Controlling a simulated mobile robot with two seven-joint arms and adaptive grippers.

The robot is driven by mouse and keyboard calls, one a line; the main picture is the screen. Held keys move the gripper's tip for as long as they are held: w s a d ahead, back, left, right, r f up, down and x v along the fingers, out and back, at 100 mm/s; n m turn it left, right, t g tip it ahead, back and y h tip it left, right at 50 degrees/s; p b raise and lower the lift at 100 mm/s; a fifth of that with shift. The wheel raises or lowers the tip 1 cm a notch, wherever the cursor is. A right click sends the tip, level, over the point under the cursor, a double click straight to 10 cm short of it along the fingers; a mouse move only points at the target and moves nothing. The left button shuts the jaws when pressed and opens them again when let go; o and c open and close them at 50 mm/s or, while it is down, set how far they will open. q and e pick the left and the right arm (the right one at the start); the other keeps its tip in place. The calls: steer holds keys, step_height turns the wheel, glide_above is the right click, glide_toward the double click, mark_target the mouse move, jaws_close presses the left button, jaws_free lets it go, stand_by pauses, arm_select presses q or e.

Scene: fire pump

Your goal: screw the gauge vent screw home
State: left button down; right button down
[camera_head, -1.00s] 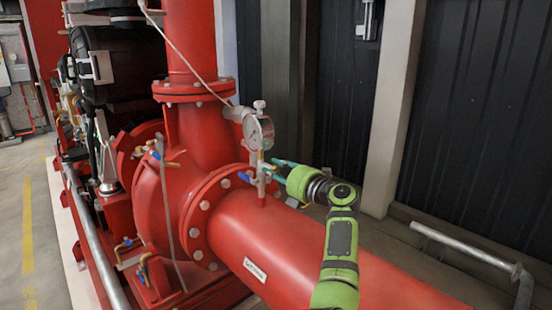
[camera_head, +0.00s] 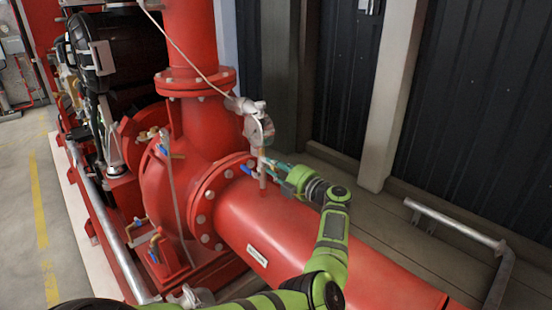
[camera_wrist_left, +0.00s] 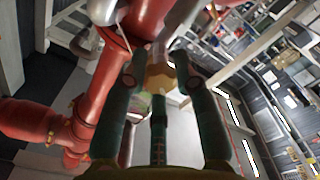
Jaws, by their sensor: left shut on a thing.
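The pressure gauge (camera_head: 260,131) stands on a thin stem (camera_head: 263,172) above the red pipe, seen nearly edge-on in the head view. My left gripper (camera_head: 270,164) reaches in from the right, its teal fingers at the stem just below the gauge. In the left wrist view the fingers of my left gripper (camera_wrist_left: 160,82) close around a brass-coloured hex piece, which looks like the gauge vent screw (camera_wrist_left: 159,76). How deep its thread sits is hidden. A blue valve handle (camera_head: 246,169) is beside the stem, to its left. My right gripper is not in view.
The large red horizontal pipe (camera_head: 290,238) runs below my arm, bolted by a flange (camera_head: 205,205) to the red pump. A grey cable (camera_head: 185,50) hangs from above to the gauge area. A grey pipe rail (camera_head: 455,225) stands at the right. The floor at the left is clear.

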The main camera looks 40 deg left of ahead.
arm_select(q)
steer(key=m+p, duration=0.1)
steer(key=m, duration=0.1)
steer(key=m+p, duration=0.2)
steer(key=m, duration=0.1)
steer(key=shift+w+r+m, duration=0.15)
steer(key=shift+r+m, duration=0.15)
steer(key=m+p, duration=0.1)
steer(key=m, duration=0.1)
steer(key=shift+f+m, duration=0.15)
steer(key=shift+m, duration=0.25)
steer(key=shift+f+m+p, duration=0.15)
steer(key=shift+m+p, duration=0.3)
steer(key=shift+m, duration=0.15)
steer(key=shift+f, duration=0.1)
steer(key=c, duration=1)
jaws_free()
steer(key=shift+o, duration=0.2)
